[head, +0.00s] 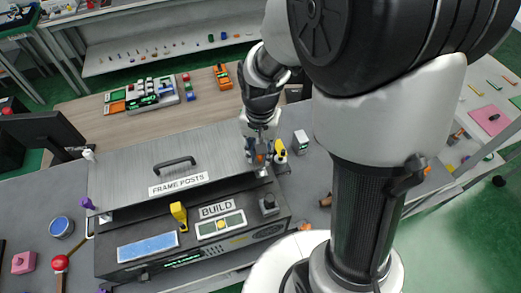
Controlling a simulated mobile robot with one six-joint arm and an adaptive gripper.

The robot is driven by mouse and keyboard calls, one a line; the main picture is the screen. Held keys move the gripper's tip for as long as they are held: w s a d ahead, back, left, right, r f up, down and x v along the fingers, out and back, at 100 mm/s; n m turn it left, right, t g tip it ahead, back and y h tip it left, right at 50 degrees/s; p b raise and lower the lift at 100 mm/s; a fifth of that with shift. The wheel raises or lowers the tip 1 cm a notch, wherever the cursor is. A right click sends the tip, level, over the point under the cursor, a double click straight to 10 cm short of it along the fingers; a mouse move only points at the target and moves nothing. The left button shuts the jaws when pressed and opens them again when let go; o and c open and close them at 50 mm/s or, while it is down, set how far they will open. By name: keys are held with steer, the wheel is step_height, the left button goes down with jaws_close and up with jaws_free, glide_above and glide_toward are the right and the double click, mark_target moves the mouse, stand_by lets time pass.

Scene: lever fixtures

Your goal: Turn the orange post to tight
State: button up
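The grey metal fixture (130,165) labelled FRAME POSTS stands in the middle of the head view. A small orange part (261,149), likely the orange post, shows at its right end, right below my gripper (259,143). My gripper points down over it, and its fingers overlap the part in the picture. The fingers are too small and dark to tell whether they are open, shut or touching it. Any tight marking is too small to read. A yellow post-like piece (280,151) stands just to the right of the gripper.
A black handle (175,161) rises from the fixture's top. In front are a BUILD panel (220,225), a yellow block (180,212) and a blue pad (148,247). A purple post (88,204) stands at left, a white box (300,141) at right.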

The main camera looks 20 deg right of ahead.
steer(key=shift+o, duration=1.2)
step_height(320, 180, up, 12)
